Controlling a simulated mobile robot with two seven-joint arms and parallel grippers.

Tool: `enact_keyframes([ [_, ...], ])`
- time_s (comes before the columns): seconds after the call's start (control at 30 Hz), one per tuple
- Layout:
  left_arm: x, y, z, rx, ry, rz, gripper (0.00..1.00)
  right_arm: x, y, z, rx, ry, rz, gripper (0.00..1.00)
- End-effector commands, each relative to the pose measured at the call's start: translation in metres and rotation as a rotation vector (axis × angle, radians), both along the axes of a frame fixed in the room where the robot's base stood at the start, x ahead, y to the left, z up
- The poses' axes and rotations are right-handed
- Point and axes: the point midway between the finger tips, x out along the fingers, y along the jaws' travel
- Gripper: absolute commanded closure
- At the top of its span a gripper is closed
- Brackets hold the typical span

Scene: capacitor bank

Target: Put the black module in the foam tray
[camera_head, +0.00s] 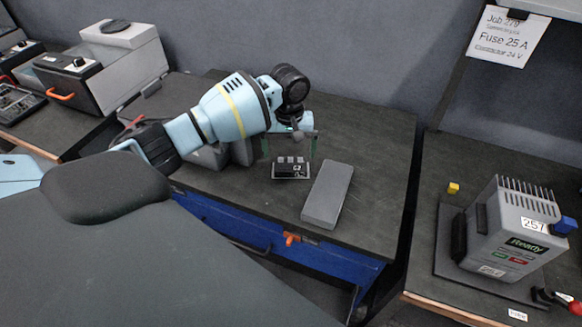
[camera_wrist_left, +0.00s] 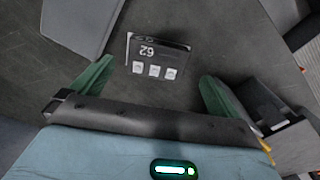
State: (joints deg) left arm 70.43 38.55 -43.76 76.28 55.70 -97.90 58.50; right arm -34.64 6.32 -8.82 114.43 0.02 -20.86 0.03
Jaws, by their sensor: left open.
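The black module (camera_head: 291,170) sits on the dark bench top, with small pale squares along its top edge. In the left wrist view the module (camera_wrist_left: 158,54) shows an upside-down "62" label and three pale squares. My left gripper (camera_head: 290,150) is open, its green fingers above and to either side of the module. In the left wrist view the left gripper's fingertips (camera_wrist_left: 156,78) are apart with nothing between them, and the module lies just beyond. I cannot make out a foam tray for certain. My right gripper is not in view.
A long grey block (camera_head: 327,195) lies close to the right of the module. A grey device marked 257 (camera_head: 508,235) and a small yellow cube (camera_head: 453,188) stand on the right bench. A gap separates the benches. The middle bench's back right is clear.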

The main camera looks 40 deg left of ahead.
Motion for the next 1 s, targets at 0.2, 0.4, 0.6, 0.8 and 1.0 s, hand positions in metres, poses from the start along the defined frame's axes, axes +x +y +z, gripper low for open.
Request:
enact_keyframes([
  [0.2, 0.000, 0.000, -0.008, 0.001, 0.001, -0.001, 0.00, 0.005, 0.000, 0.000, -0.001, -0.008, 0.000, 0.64],
  [0.4, 0.001, -0.002, -0.036, 0.002, 0.003, -0.001, 0.00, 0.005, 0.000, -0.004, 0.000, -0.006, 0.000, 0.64],
  [0.6, 0.001, -0.003, -0.055, 0.001, -0.001, -0.001, 0.00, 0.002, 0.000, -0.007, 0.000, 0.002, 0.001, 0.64],
  [0.8, 0.002, -0.003, -0.056, 0.000, -0.002, -0.002, 0.00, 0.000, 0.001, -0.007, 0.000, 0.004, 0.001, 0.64],
  [1.0, 0.002, -0.003, -0.056, 0.000, -0.002, -0.002, 0.17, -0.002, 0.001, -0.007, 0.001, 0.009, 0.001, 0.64],
])
